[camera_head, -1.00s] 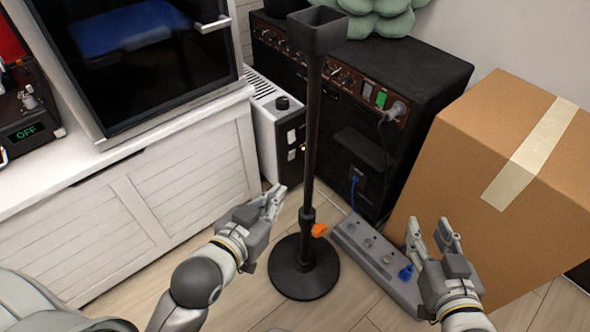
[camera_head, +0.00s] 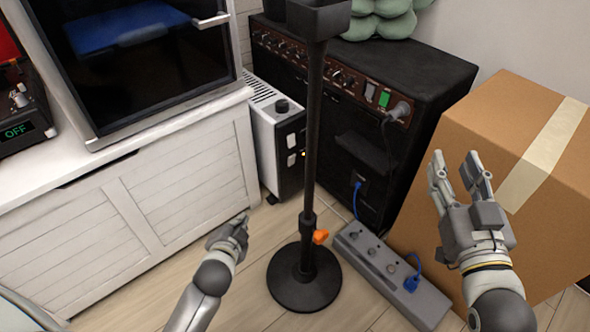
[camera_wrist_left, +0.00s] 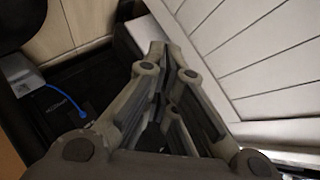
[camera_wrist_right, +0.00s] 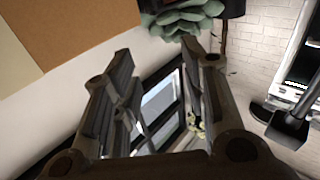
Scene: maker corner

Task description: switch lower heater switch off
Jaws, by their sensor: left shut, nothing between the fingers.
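The white heater (camera_head: 276,130) stands on the floor between the white cabinet and the black amplifier.
A black stand (camera_head: 308,170) with a round base rises just right of the heater. A power strip (camera_head: 385,262) with a blue plug lies on the floor. The black amplifier (camera_head: 430,70) and cardboard box (camera_head: 520,130) fill the right side. Floor is clear around the left gripper.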

